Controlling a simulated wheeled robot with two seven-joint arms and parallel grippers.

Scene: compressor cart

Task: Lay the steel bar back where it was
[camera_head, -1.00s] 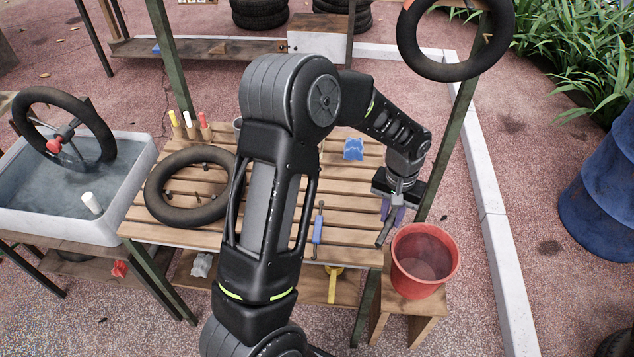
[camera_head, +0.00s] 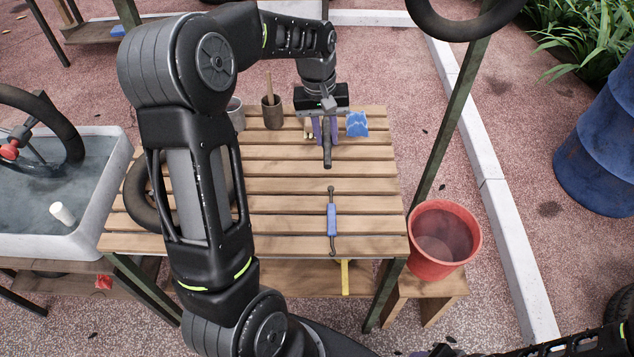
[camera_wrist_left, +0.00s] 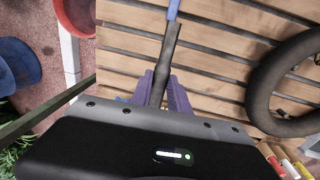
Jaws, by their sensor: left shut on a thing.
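My left gripper (camera_head: 325,130) is shut on the steel bar (camera_head: 327,152), a dark grey bar. It holds the bar over the back part of the slatted wooden table (camera_head: 285,168), left of a blue cloth-like item (camera_head: 357,124). In the left wrist view, the bar (camera_wrist_left: 168,58) sticks out from between the purple fingers (camera_wrist_left: 163,95). I cannot tell whether the bar touches the slats. My right gripper cannot be made out; only part of that arm shows at the bottom right.
A blue-handled tool (camera_head: 332,220) lies on the front slats. A brown cup (camera_head: 272,113) stands at the back. A dark tyre (camera_head: 145,205) lies at the left, partly behind my arm. A red bucket (camera_head: 444,240) stands at the right. A green post (camera_head: 447,120) rises there.

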